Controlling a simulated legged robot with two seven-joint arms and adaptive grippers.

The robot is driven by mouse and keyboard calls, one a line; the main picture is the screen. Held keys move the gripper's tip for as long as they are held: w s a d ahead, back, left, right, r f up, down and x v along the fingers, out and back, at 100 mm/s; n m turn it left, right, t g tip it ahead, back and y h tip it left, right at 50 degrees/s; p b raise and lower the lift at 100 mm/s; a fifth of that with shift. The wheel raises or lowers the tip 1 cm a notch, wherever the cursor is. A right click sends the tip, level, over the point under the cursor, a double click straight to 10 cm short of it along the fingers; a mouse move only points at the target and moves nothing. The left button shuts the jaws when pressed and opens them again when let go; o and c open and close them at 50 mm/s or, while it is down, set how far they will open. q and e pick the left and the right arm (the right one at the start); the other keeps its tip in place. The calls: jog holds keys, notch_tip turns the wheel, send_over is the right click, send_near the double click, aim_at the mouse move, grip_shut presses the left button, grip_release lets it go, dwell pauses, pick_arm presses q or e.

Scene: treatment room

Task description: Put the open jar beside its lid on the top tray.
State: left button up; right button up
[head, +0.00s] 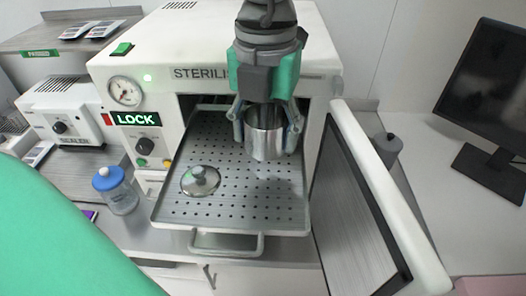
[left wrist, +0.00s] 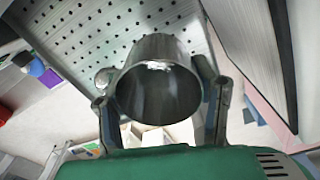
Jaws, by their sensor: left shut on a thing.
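The open steel jar (head: 265,140) is in my left gripper (head: 266,125), over the right part of the perforated top tray (head: 235,208). My left gripper comes down from above with one finger on each side of the jar. In the left wrist view the jar (left wrist: 158,92) shows its open mouth between the fingers (left wrist: 162,112). I cannot tell whether its base touches the tray. The round lid with a knob (head: 200,181) lies flat on the tray, left of the jar and apart from it. My right gripper is not in view.
The tray sticks out of the sterilizer (head: 210,45). Its open door (head: 365,200) stands close to the right of the tray. A blue-capped bottle (head: 116,190) stands to the left. A monitor (head: 488,95) is at the right. The tray's front is bare.

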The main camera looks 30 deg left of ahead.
aim_at(266, 170)
pick_arm(q)
jog(key=f, duration=0.5)
jog(key=shift+w+d+f, duration=0.2)
jog(key=shift+w+d, duration=0.05)
jog(key=shift+w, duration=0.15)
jog(key=shift+s+a+f, duration=0.1)
jog(key=shift+a+f, duration=0.05)
jog(key=shift+a, duration=0.25)
jog(key=o, duration=1.3)
jog(key=shift+d, duration=0.3)
jog(key=shift+d, duration=0.1)
jog(key=shift+r, duration=0.4)
jog(key=r, duration=1)
jog(key=shift+a+r+p, duration=0.2)
jog(key=shift+a+p, duration=0.1)
jog(key=shift+p, duration=0.05)
jog(key=shift+d+r, duration=0.25)
jog(key=shift+r, duration=0.25)
